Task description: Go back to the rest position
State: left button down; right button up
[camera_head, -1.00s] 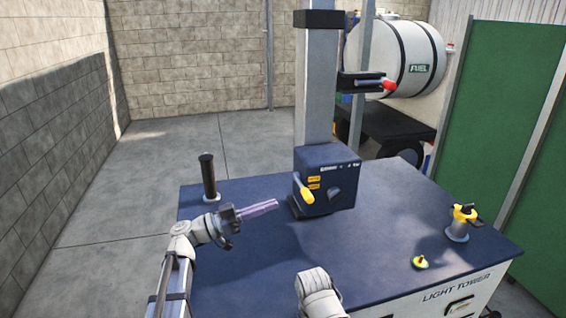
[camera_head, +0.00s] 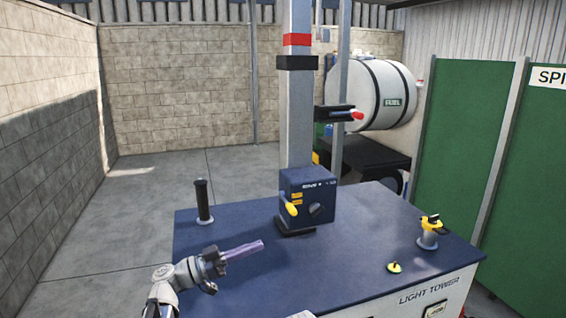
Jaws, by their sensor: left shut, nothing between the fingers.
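My left gripper (camera_head: 258,245) points right and slightly up over the left front part of the dark blue top of the light tower cabinet (camera_head: 330,262). Its purple fingers are shut with nothing between them. It is apart from the black upright handle (camera_head: 203,200) behind it and from the winch box (camera_head: 307,197) with its yellow-gripped crank (camera_head: 291,209). My right gripper is out of view; only a small pale piece of what looks like my right arm shows at the bottom edge.
The grey mast (camera_head: 298,120) rises behind the winch box. A yellow-topped fitting (camera_head: 429,232) and a small yellow-green knob (camera_head: 394,267) are on the cabinet's right. Green panels (camera_head: 465,150) stand at right, a white fuel tank (camera_head: 380,95) behind. Open concrete floor (camera_head: 130,230) lies left.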

pick_arm(q)
jog(key=s+d+f+n+g+y, duration=0.2)
jog(key=s+d+f+g+y, duration=0.15)
jog(key=s+d+f, duration=0.35)
jog(key=s+d+f+n+g+y, duration=0.1)
jog(key=s+d+f+g+y, duration=0.25)
jog(key=f, duration=0.65)
jog(key=s+a+f+n+y, duration=0.6)
jog(key=s+a+f+y, duration=0.2)
jog(key=y, duration=0.5)
jog(key=shift+s+a+f+y, duration=0.25)
jog(key=shift+s+f+y, duration=0.15)
jog(key=shift+s+f, duration=0.65)
jog(key=shift+s+r, duration=0.1)
jog(key=shift+r, duration=0.05)
